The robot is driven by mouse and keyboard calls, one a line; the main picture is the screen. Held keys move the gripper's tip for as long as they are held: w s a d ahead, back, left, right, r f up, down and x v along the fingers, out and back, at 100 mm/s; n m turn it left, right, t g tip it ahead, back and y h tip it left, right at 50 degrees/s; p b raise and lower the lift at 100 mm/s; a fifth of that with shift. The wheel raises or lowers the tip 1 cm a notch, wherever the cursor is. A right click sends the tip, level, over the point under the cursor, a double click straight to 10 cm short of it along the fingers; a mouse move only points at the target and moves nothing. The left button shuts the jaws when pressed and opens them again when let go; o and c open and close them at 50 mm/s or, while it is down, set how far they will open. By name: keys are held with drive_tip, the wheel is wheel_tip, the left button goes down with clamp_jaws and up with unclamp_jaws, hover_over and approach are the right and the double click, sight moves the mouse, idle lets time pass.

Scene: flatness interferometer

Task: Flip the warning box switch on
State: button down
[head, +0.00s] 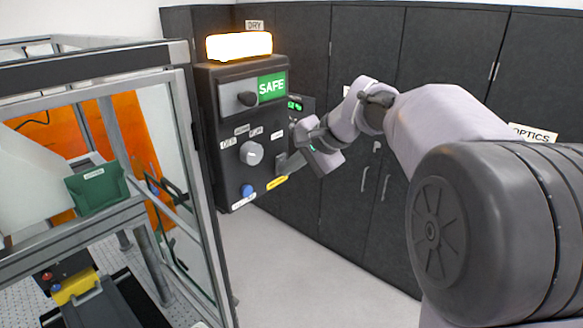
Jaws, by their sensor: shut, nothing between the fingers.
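The warning box (234,140) is a dark panel at the left-centre, with a lit orange-white lamp (239,46) on top. A grey round knob (251,153) sits mid-panel, and a blue button (247,190) sits low. My gripper (284,167) is shut and empty at the panel's lower right side, near the grey knob. I cannot tell whether its tips touch the panel. My arm comes in from the right.
A metal-framed enclosure (178,52) with clear sides fills the left, holding a green box (97,188) and an orange panel. Dark cabinets (450,50) line the back, one labelled OPTICS. Pale floor (290,265) is clear below the panel.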

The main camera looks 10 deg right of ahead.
drive_tip(key=shift+r+p, duration=0.7)
drive_tip(key=shift+r, duration=0.1)
